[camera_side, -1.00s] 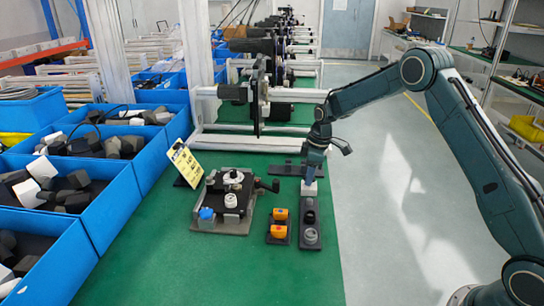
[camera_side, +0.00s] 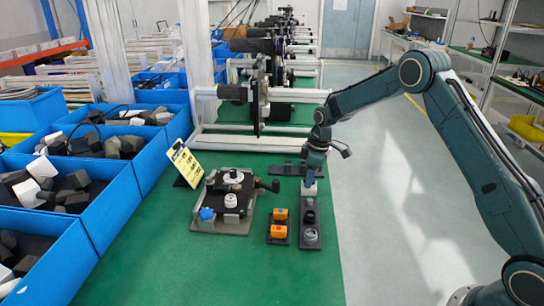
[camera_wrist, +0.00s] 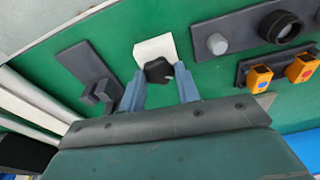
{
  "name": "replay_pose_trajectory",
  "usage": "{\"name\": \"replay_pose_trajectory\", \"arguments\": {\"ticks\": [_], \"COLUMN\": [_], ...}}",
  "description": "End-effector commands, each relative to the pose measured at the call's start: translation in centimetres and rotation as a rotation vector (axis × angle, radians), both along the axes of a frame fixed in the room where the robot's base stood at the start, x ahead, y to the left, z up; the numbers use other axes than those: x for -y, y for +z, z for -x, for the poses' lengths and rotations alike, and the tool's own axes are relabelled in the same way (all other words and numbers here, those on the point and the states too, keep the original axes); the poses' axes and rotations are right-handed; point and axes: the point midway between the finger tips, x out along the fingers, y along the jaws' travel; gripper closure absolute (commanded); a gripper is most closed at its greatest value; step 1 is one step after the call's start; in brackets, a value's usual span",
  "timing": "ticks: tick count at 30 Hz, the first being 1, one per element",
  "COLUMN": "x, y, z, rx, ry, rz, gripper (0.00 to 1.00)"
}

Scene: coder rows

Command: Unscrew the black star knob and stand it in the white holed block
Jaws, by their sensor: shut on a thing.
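My gripper (camera_wrist: 161,73) is shut on the black star knob (camera_wrist: 157,71), which sits between its two blue-grey fingers in the wrist view. The white holed block (camera_wrist: 152,47) lies right behind the knob in that view, partly covered by it. I cannot see its holes, nor tell whether the knob's stem is in one. In the side view my gripper (camera_side: 309,180) points down over the white block (camera_side: 309,190), at the far end of the dark strip. The knob cannot be made out there.
The dark strip (camera_side: 310,227) bears a grey round piece and a black ring. Two orange blocks (camera_side: 279,223) stand left of it. A fixture plate (camera_side: 222,224) with a white cylinder and blue knob lies further left. A dark plate (camera_wrist: 82,65) is beside the white block.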

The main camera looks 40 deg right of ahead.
Motion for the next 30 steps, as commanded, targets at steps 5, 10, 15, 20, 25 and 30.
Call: {"name": "replay_pose_trajectory", "arguments": {"ticks": [5,10,15,20,25,30], "x": [0.0,0.0,0.0,0.0,0.0,0.1], "y": [-0.2,-0.3,-0.3,-0.3,-0.1,0.9], "z": [0.0,0.0,0.0,0.0,0.0,0.1], "rx": [0.000,0.000,0.000,0.000,0.000,0.002], "ry": [0.000,0.000,0.000,0.000,0.000,0.000], "rz": [0.000,0.000,0.000,0.000,0.000,0.001], "gripper": [0.97,0.64,0.42,0.42,0.42,0.42]}}
